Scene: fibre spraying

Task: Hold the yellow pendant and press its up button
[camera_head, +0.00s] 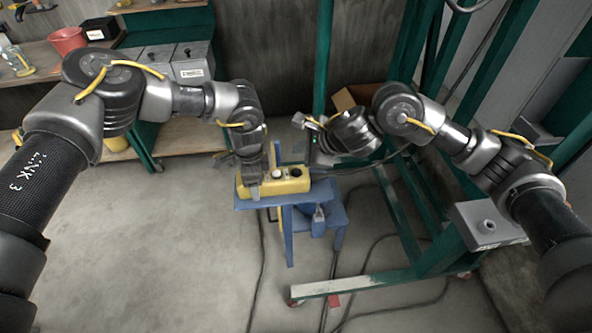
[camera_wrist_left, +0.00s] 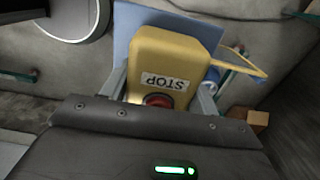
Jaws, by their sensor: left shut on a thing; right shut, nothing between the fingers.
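The yellow pendant (camera_head: 285,186) lies on top of a small blue stand (camera_head: 322,192), with a pale button and a dark round button on its upper face. My left gripper (camera_head: 251,185) is shut on the pendant's left end. The left wrist view shows the pendant (camera_wrist_left: 170,58) between the two fingers of that gripper (camera_wrist_left: 163,92), with a STOP label and a red button near the palm. My right gripper (camera_head: 301,121) is shut and empty, above and behind the pendant's right end, apart from it. Which button is the up button cannot be told.
A green frame (camera_head: 372,284) on castors stands to the right, with cables across the floor. A cardboard box (camera_head: 344,99) is behind my right gripper. A workbench (camera_head: 182,135) with grey boxes and a red bucket (camera_head: 67,40) is at back left. The floor at front left is clear.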

